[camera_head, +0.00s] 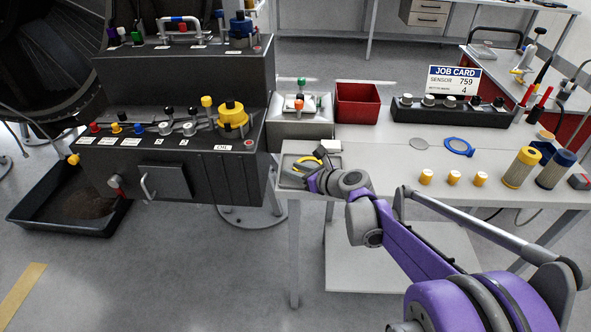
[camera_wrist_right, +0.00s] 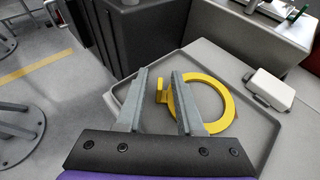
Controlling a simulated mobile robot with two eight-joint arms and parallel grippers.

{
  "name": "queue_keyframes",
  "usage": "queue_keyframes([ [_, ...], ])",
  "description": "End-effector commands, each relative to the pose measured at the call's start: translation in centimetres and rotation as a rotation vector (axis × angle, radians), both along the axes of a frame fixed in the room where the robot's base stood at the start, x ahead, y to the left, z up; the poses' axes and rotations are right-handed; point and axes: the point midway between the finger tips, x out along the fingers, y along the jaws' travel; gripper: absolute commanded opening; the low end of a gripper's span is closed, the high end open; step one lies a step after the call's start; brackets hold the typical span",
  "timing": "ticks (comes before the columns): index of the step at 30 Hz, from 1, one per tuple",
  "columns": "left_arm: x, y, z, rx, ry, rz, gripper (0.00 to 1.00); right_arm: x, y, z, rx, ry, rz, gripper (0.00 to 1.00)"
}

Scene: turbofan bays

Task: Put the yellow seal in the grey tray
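The yellow seal (camera_wrist_right: 228,110) is a flat ring with a small tab. In the right wrist view it lies over the floor of the grey tray (camera_wrist_right: 262,125), and looks as if it rests there. My right gripper (camera_wrist_right: 160,74) is just above it, with a clear gap between its fingers. The tab shows between the fingers, and the right finger hides part of the ring. In the head view the seal (camera_head: 308,159) shows beside my right gripper (camera_head: 318,163), in the tray (camera_head: 284,176) at the bench's left end. My left gripper is out of view.
A white block (camera_wrist_right: 271,88) sits at the tray's right rim. A dark console (camera_head: 180,150) stands close left of the tray. Behind are a grey fixture (camera_head: 300,125) and a red bin (camera_head: 357,103).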

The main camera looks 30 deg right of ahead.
Motion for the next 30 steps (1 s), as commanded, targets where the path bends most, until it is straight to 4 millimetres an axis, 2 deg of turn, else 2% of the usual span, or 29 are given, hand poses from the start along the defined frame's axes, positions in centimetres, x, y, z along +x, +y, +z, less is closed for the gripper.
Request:
queue_keyframes([
  [5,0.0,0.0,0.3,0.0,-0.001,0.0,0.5,-0.9,-0.3,0.7,0.0,0.0,-0.003,0.36],
  [18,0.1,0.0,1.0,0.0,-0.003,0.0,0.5,-8.8,-2.2,4.1,0.0,0.0,-0.003,0.36],
  [22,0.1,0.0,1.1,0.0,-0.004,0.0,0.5,-10.2,-2.5,4.7,-0.001,0.0,-0.002,0.36],
  [27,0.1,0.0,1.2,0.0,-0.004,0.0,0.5,-10.8,-2.6,4.9,0.0,0.0,-0.001,0.36],
  [30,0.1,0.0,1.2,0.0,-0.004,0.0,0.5,-11.1,-1.8,4.6,-0.042,0.007,0.03,0.36],
])
